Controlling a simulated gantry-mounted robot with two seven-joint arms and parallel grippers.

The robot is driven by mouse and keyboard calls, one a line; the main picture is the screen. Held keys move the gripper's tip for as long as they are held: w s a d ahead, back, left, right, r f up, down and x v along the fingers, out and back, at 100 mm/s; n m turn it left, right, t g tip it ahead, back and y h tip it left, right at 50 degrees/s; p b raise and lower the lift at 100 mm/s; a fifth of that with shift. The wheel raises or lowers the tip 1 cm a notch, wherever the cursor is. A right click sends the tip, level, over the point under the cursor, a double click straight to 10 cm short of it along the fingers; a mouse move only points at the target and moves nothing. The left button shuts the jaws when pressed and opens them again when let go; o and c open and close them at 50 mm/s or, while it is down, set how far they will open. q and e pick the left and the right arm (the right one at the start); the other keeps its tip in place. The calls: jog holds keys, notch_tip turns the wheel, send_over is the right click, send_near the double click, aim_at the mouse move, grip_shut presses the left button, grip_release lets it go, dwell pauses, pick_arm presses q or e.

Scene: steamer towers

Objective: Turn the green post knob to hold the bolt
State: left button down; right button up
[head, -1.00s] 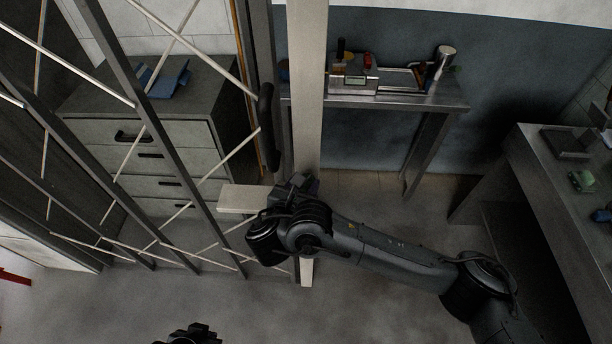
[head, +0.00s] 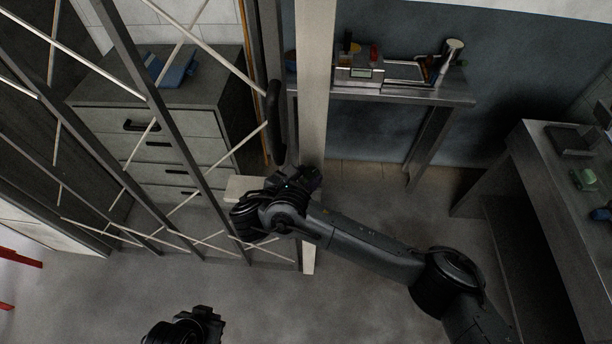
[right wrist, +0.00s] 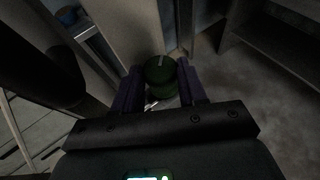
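The green post knob (right wrist: 160,76) shows in the right wrist view with a pale line on its top. My right gripper (right wrist: 160,90) has its two dark purple fingers on either side of the knob, with no clear gap. In the head view, my right gripper (head: 308,180) is at the pale post (head: 316,90) and hides the knob. A pale block (head: 245,187) sticks out left of the post, partly behind my wrist. The bolt cannot be made out clearly. My left gripper (head: 207,318) is low in the head view, away from the post; its fingers are unclear.
A barred gate (head: 150,95) with a dark handle (head: 275,120) stands left of the post. Behind it is a drawer cabinet (head: 90,122). A metal table (head: 420,98) stands behind the post, and a counter (head: 530,150) at right. The floor in front is clear.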

jog(key=o, duration=0.5)
jog(key=shift+c, duration=0.2)
jog(key=shift+f, duration=0.1)
